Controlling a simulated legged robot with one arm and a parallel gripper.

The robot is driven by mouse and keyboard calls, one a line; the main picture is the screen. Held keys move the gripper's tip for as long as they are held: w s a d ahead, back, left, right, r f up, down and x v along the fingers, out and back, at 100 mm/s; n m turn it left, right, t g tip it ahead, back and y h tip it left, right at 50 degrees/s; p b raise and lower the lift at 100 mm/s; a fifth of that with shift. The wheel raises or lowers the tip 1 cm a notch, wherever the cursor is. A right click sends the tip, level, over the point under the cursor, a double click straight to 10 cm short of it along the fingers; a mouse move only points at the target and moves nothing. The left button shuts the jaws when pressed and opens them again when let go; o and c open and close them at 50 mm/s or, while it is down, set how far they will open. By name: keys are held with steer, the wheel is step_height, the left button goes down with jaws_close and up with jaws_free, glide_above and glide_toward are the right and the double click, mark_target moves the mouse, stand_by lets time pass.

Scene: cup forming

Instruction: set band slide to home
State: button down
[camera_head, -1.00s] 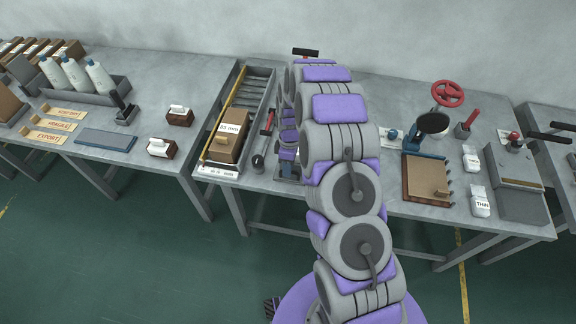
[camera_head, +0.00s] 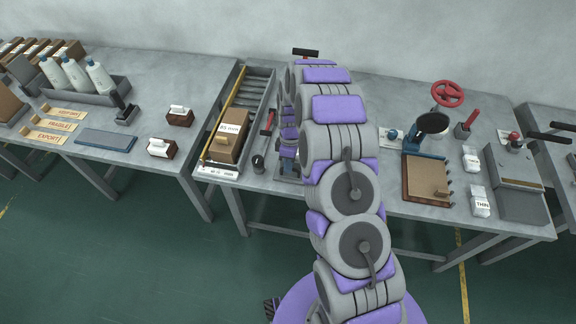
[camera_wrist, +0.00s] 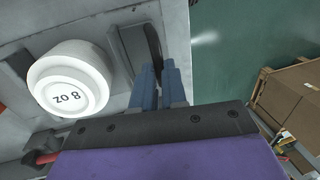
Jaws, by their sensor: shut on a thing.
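In the wrist view, my gripper (camera_wrist: 160,88) has its two blue fingers close together, shut on a dark upright piece (camera_wrist: 147,50) at the edge of a grey metal surface. It may be the band slide, but its markings and any home mark are not visible. A round white part marked "8 oz" (camera_wrist: 70,85) stands just left of the fingers, apart from them. In the head view, my arm covers most of the area where my gripper works, beside the tray on the middle table.
To the right are a brown board (camera_head: 424,177) and a red handwheel (camera_head: 447,93). In the wrist view, a brown crate (camera_wrist: 290,100) is at right.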

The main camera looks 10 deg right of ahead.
steer(key=shift+w+d+r, duration=0.1)
steer(key=shift+w+d, duration=0.15)
steer(key=shift+w, duration=0.4)
steer(key=shift+w+d, duration=0.25)
steer(key=shift+w, duration=0.35)
steer(key=c, duration=1.2)
jaws_free()
steer(key=shift+w+d, duration=0.1)
steer(key=shift+o, duration=0.2)
steer(key=w+d+r+p, duration=0.1)
steer(key=w+r, duration=0.2)
steer(key=r, duration=1.3)
steer(key=shift+d+r+p, duration=0.2)
steer(key=shift+r+p, duration=0.15)
steer(key=shift+r, duration=0.05)
steer(key=shift+r, duration=0.1)
